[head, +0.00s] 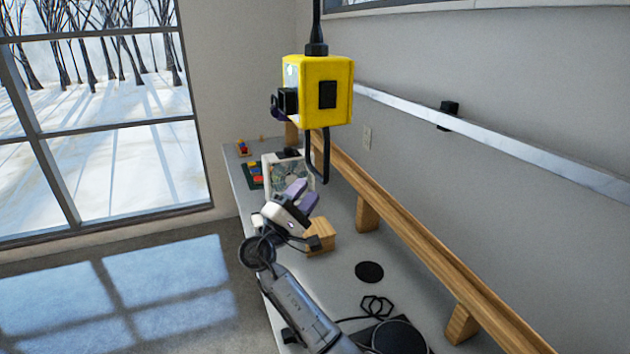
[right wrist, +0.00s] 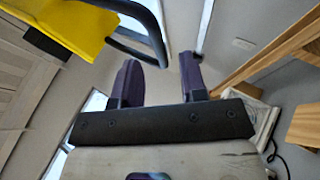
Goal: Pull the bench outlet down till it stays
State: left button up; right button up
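The bench outlet (head: 318,92) is a yellow box hanging from a black cord above the bench. A black U-shaped handle (head: 325,165) hangs below it. My right gripper (head: 303,193) is below the box, just left of and near the handle's lower end in the head view. In the right wrist view the purple fingers (right wrist: 160,78) are apart with nothing between them. There the yellow box (right wrist: 65,22) and the handle (right wrist: 150,30) are at upper left, outside the fingers. My left gripper is not in view.
The grey bench (head: 345,240) runs along the wall with a wooden rail (head: 400,220) at its back. A metal wall rail (head: 500,150) is at right.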

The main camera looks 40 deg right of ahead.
jog(key=v, duration=0.8)
jog(key=shift+a, duration=0.3)
jog(key=shift+f, duration=0.1)
